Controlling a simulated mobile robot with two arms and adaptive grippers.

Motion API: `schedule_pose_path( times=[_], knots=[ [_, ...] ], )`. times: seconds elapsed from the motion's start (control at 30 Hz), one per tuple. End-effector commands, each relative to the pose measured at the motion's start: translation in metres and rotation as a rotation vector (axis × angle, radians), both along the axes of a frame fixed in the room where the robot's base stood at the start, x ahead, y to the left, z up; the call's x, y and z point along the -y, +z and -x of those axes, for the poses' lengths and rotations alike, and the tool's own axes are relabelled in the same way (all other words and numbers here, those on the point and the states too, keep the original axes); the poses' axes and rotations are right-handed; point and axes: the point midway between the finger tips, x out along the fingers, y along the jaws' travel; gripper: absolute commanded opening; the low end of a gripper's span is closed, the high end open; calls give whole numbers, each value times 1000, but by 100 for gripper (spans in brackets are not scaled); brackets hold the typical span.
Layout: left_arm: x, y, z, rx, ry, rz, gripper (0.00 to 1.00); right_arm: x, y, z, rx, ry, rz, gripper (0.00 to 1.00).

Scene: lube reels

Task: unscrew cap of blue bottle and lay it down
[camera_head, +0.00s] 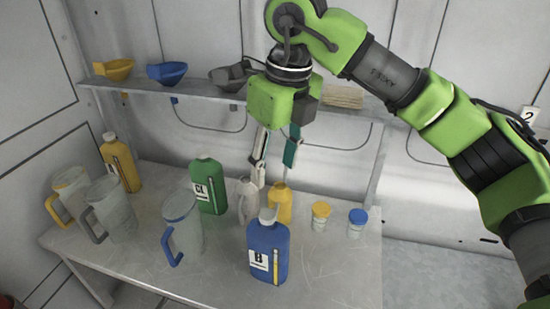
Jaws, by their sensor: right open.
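The blue bottle (262,250) stands upright near the front of the table, with a white label and a yellow strip on its side. Its pale grey cap (268,215) sits on top of its neck. My right gripper (275,172) hangs pointing down with its fingers apart. In the picture its fingertips are above the blue bottle's cap, over a yellow bottle (281,204) and a grey container (247,197). It holds nothing that I can see. My left gripper is not in view.
A green bottle (208,184), jugs including a blue-handled one (186,228), and a yellow bottle (121,163) stand to the left. Two small jars, yellow-lidded (320,215) and blue-lidded (357,222), stand right. A shelf (205,94) holds funnels. The table's (335,270) front right is clear.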

Motion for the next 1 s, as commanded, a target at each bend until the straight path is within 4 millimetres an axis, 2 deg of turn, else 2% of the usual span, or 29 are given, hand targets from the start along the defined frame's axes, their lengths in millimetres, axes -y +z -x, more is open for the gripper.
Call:
schedule_pose_path(
  times=[0.13,0.27,0.7,0.83,1.0],
  knots=[
    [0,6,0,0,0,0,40,-1,-11,-1,-4,-9,-1,46],
    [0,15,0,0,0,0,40,-3,-31,-3,-6,-7,0,46],
    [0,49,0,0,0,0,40,-11,-111,-12,-4,-5,-2,46],
    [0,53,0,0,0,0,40,-13,-126,-14,-3,-7,-2,46],
    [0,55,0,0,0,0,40,-14,-134,-15,0,-5,-3,46]
  ],
)
